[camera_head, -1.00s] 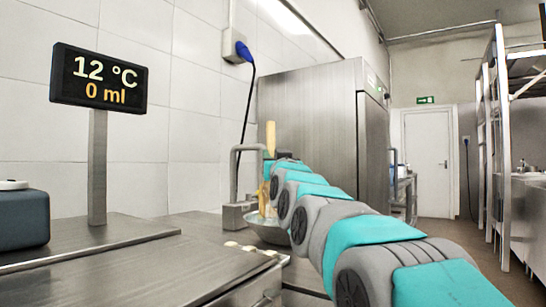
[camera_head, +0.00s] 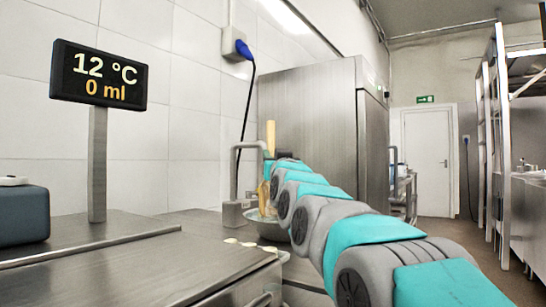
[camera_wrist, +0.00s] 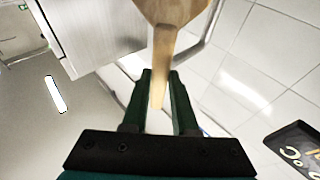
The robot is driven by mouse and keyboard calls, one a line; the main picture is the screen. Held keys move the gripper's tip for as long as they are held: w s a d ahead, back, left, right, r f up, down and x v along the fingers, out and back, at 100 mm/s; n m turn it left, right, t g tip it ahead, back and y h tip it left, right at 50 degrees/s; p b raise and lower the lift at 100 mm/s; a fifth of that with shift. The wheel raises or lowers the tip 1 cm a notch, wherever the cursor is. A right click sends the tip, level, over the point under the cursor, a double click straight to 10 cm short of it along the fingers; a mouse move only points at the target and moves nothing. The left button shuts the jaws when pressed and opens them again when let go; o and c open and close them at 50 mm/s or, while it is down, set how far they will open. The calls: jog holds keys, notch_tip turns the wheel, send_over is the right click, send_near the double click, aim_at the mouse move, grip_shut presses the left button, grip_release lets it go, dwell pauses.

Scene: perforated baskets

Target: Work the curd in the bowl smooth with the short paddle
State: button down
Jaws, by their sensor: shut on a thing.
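The wooden short paddle (camera_head: 270,138) stands roughly upright at the end of my arm in the head view, with its lower part by the bowl. My gripper (camera_wrist: 160,78) has dark green fingers on either side of the paddle's narrow handle (camera_wrist: 162,50) in the wrist view. The paddle's broader part (camera_wrist: 172,10) is cut off by that view's top edge. The metal bowl (camera_head: 268,231) sits at the counter's far end, partly hidden by my arm. I cannot make out the curd inside or whether the paddle touches it.
Small pale pieces (camera_head: 231,241) lie near the edge of the steel counter (camera_head: 130,268). A display (camera_head: 98,75) reads 12 °C and 0 ml. A grey pipe frame (camera_head: 234,170) stands beside the bowl. A steel cabinet (camera_head: 308,120) rises behind it. A dark box (camera_head: 22,215) is at left.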

jog(key=shift+d+f, duration=0.1)
jog(key=shift+f, duration=0.05)
jog(key=shift+w+d+b, duration=0.1)
jog(key=shift+d+b, duration=0.3)
jog(key=shift+b, duration=0.05)
jog(key=shift+s+a+r+p, duration=0.1)
jog(key=shift+a+r+p, duration=0.05)
jog(key=shift+a+p, duration=0.25)
jog(key=shift+s+a+r+p, duration=0.1)
jog(key=shift+a+p, duration=0.2)
jog(key=shift+a, duration=0.2)
